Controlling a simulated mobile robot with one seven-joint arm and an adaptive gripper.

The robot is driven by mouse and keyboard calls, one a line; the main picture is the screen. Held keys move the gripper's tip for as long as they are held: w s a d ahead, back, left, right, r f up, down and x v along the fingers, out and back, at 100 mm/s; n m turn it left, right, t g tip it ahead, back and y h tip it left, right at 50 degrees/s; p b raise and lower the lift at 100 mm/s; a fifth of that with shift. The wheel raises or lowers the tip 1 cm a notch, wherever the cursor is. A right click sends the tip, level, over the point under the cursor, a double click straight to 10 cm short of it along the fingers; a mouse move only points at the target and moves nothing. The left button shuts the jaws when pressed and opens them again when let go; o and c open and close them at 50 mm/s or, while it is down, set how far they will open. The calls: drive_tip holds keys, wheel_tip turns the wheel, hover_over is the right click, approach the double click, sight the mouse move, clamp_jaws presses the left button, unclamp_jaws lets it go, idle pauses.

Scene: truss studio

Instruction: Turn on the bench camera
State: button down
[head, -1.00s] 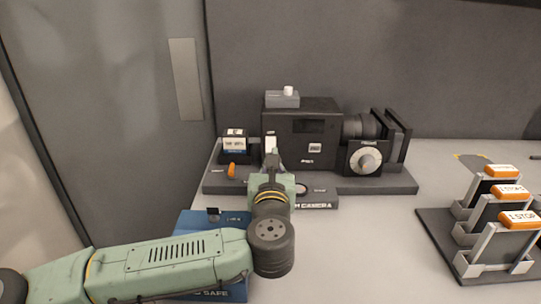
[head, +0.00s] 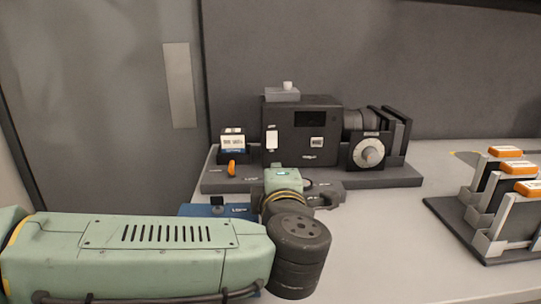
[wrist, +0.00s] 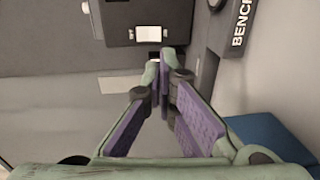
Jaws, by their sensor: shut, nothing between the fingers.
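The bench camera (head: 300,122) is a dark box on a grey base (head: 385,181), with a lens and bellows at its right. Its front carries a white upright plate (head: 271,140), a small label (head: 317,143) and a round silver dial (head: 369,153). An orange lever (head: 231,168) stands on the base at left. A white button (head: 288,85) sits on top. In the wrist view my gripper (wrist: 160,62) is shut and empty, its tips appearing below a white plate (wrist: 148,33) on the camera body; contact cannot be told. My wrist hides much of the base front in the head view.
A small labelled box (head: 233,143) stands at the base's left end. A blue box (head: 205,210) lies in front, partly behind my arm. Orange-topped blocks in a grey rack (head: 487,249) stand at right. Bare bench (head: 390,235) lies between.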

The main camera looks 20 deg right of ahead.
drive_tip(key=p, duration=1.3)
approach(272, 148)
drive_tip(key=p+x, duration=0.1)
drive_tip(key=x, duration=0.5)
drive_tip(key=shift+w+d+p, duration=0.1)
drive_tip(key=shift+w+p, duration=0.3)
drive_tip(key=shift+f, duration=0.1)
